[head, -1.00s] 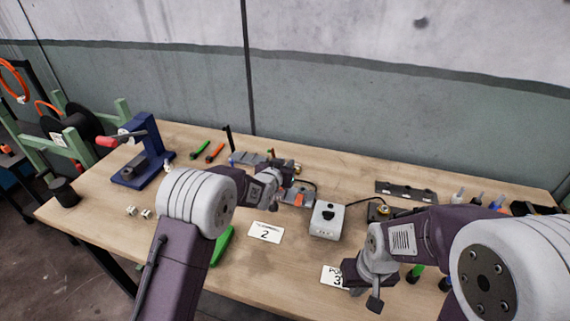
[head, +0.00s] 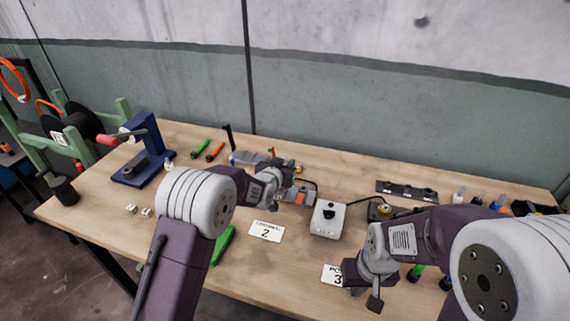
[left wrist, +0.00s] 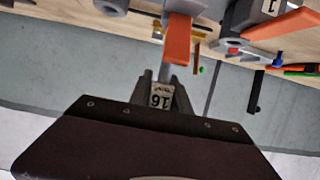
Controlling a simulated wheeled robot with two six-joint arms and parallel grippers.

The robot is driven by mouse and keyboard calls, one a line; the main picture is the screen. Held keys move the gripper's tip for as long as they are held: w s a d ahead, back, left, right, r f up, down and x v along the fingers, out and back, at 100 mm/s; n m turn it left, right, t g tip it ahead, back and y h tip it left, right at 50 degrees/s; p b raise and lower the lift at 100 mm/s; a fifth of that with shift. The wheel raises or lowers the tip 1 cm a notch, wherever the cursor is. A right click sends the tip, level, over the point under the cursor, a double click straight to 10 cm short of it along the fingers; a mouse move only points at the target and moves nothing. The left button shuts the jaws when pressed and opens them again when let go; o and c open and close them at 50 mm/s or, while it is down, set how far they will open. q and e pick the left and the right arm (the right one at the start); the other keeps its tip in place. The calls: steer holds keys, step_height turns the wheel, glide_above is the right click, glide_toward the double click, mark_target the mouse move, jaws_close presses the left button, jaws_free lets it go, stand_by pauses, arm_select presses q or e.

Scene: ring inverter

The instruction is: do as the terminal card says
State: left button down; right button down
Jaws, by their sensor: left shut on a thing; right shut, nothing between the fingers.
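The terminal card (head: 266,232) lies flat on the bench, its small heading hard to read and a large "2" below. My left gripper (head: 283,193) is at the grey block with an orange lever (head: 300,198), largely hidden behind its own wrist. In the left wrist view my left gripper (left wrist: 162,82) is shut on a small grey piece with a white label (left wrist: 161,97) reading "16". The orange lever (left wrist: 178,28) stands just beyond it; I cannot tell whether they touch. My right gripper (head: 368,295) is shut and empty beside a second card (head: 332,274) showing "3".
A white-grey box (head: 328,219) with a black socket stands right of the terminal card. A blue press (head: 143,155) stands at the left. A dark rail (head: 406,191) lies at the back right. Green and orange tools (head: 207,150) lie at the back.

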steer(key=shift+s+r, duration=0.1)
steer(key=shift+r, duration=0.05)
steer(key=shift+r+p, duration=0.45)
steer(key=shift+p, duration=0.15)
arm_select(q)
step_height(320, 180, up, 2)
steer(key=shift+w+r, duration=0.15)
steer(key=shift+r, duration=0.05)
steer(key=shift+d, duration=0.1)
arm_select(e)
steer(key=shift+r, duration=0.15)
steer(key=shift+r+p, duration=0.2)
steer(key=shift+p, duration=0.1)
arm_select(q)
steer(key=shift+b, duration=0.35)
arm_select(e)
steer(key=shift+f, duration=0.4)
arm_select(q)
steer(key=shift+f+b, duration=0.65)
steer(key=shift+f, duration=0.05)
arm_select(e)
steer(key=shift+f, duration=0.6)
